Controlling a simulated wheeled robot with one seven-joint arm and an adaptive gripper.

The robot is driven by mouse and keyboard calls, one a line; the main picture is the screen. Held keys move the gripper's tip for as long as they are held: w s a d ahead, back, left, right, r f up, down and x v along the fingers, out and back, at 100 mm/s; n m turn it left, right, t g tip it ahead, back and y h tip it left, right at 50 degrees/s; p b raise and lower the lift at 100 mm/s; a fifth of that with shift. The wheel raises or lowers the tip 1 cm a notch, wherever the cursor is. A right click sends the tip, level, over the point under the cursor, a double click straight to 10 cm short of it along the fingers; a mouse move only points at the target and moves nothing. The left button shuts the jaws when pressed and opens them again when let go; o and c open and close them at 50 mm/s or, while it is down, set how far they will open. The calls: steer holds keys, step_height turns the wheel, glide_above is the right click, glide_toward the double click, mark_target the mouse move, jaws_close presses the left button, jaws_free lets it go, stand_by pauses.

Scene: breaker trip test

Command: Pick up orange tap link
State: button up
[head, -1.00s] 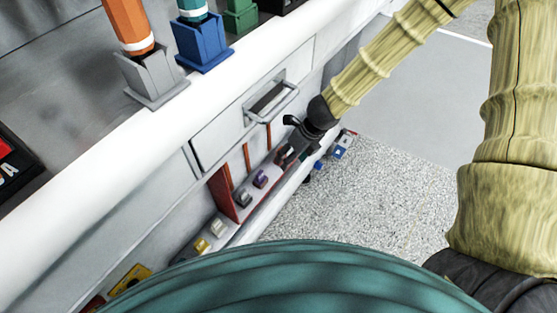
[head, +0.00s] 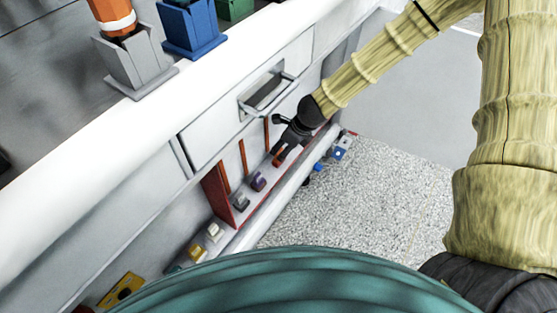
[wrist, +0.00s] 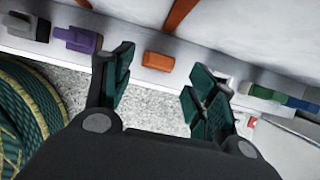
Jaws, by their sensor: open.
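The orange tap link (wrist: 158,61) is a small orange block on a pale low shelf. In the wrist view it lies just beyond and between my fingertips, with a gap around it. My gripper (wrist: 158,78) is open and empty, its two green-padded fingers on either side of the view's middle. In the head view my gripper (head: 281,147) reaches down to the shelf under the drawer, and an orange patch, likely the orange tap link (head: 277,159), shows by its fingertips, partly covered.
A purple link (wrist: 77,39) and a grey one (wrist: 29,27) sit left of the orange one; a green link (wrist: 263,92) and a blue one sit right. A drawer handle (head: 268,96) juts out above. Orange-brown dividers (head: 244,158) stand behind the shelf. Speckled floor (head: 340,210) lies in front.

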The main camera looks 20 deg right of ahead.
steer(key=shift+b+x, duration=0.75)
steer(key=shift+x, duration=1.85)
steer(key=shift+w+a+r, duration=0.1)
steer(key=shift+r, duration=0.05)
steer(key=shift+c, duration=0.2)
steer(key=c, duration=1.1)
